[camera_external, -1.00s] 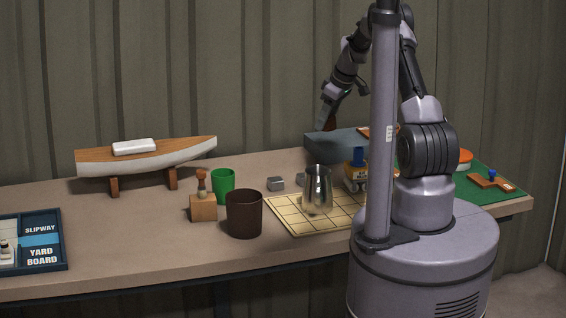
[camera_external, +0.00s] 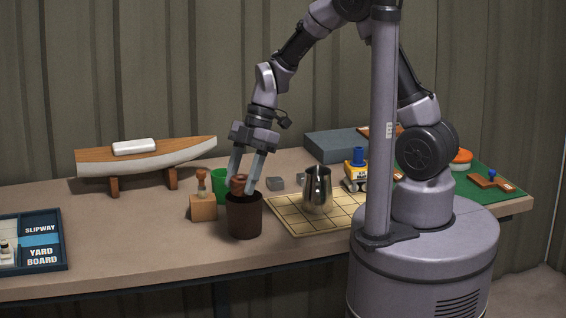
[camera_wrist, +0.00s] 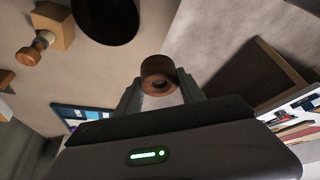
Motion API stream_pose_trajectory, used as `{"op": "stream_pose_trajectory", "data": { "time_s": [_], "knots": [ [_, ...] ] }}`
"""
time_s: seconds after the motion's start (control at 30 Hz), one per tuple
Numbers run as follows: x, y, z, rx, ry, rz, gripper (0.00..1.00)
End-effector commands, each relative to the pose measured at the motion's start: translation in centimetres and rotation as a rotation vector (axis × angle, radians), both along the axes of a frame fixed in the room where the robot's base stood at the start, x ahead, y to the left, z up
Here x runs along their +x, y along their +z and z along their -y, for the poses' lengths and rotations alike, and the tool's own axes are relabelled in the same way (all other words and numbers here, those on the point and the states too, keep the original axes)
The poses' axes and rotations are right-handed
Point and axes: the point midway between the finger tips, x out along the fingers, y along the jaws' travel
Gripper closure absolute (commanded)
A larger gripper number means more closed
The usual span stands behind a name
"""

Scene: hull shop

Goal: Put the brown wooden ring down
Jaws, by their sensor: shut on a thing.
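The brown wooden ring (camera_external: 239,185) is held between the fingers of my gripper (camera_external: 245,180), which points down from above. I cannot tell the ring's exact height above the bench.
A wooden block (camera_external: 203,208) with a stamp-like knob and a green cup (camera_external: 219,178) stand close by on the left. A metal cup (camera_external: 317,190) stands on a gridded mat (camera_external: 285,222) to the right. A model boat (camera_external: 150,155) is behind left. The bench front (camera_external: 140,240) is clear.

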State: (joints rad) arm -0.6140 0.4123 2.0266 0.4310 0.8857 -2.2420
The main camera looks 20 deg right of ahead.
Motion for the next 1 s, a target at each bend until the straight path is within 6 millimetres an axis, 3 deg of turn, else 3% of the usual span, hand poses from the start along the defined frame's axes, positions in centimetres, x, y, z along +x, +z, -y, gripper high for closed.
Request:
{"op": "stream_pose_trajectory", "data": {
  "time_s": [0.2,0.67,0.77,1.0],
  "knots": [
    [-4.1,0.1,-0.9,-0.001,0.119,-0.008,0.94],
    [-4.0,-9.2,-0.8,-0.005,0.115,-0.023,0.94],
    [-3.4,-10.0,-1.5,-0.002,0.115,-0.021,0.94],
    [1.5,-11.0,-7.5,-0.001,0.116,-0.019,0.94]
  ]
}}
